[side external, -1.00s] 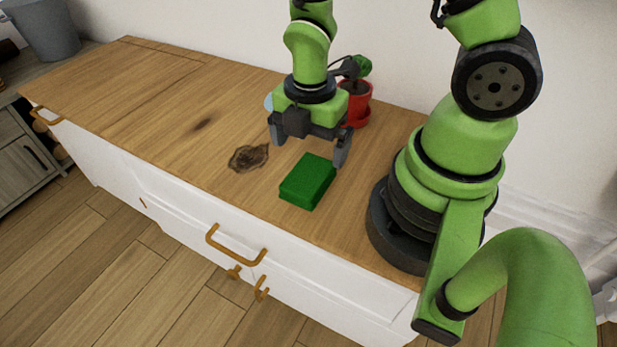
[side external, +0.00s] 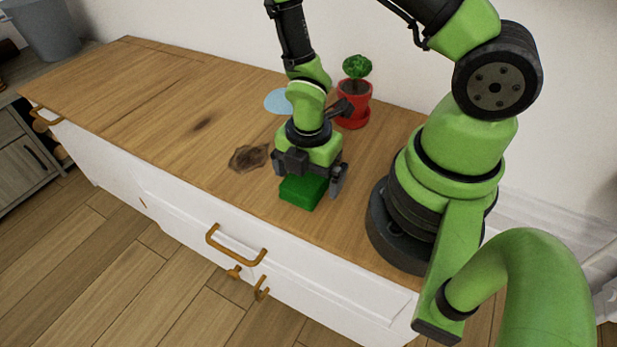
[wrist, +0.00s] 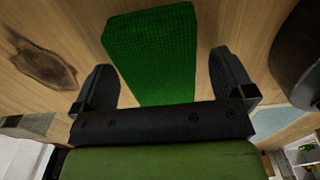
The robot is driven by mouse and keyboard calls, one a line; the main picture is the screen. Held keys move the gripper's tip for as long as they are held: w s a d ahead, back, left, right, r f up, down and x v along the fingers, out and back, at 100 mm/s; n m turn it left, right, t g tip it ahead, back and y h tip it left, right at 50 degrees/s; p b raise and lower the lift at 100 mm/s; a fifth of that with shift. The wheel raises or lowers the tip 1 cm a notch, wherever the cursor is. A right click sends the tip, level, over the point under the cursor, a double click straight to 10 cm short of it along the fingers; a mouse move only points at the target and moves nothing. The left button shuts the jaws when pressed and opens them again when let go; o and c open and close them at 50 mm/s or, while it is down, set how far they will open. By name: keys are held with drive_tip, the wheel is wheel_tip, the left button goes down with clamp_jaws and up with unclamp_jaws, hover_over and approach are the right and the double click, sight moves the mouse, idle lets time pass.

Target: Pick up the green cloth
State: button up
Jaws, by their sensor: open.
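The green cloth (side external: 302,194) is a folded, block-like bundle lying on the wooden cabinet top, near its front edge. It also shows in the wrist view (wrist: 155,50), with a woven texture. My gripper (side external: 308,187) is low over the cloth, pointing down, with its fingers apart. In the wrist view the open fingers (wrist: 163,85) stand on either side of the cloth's near end, with gaps to both. My gripper hides part of the cloth's back in the side view.
A red pot with a green plant (side external: 354,100) stands behind my gripper. A flat light-blue round thing (side external: 278,101) lies left of the pot. The left of the cabinet top (side external: 130,85) is clear.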

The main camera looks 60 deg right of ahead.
sight(308, 174)
drive_tip(key=c, duration=1)
drive_tip(key=shift+r, duration=5)
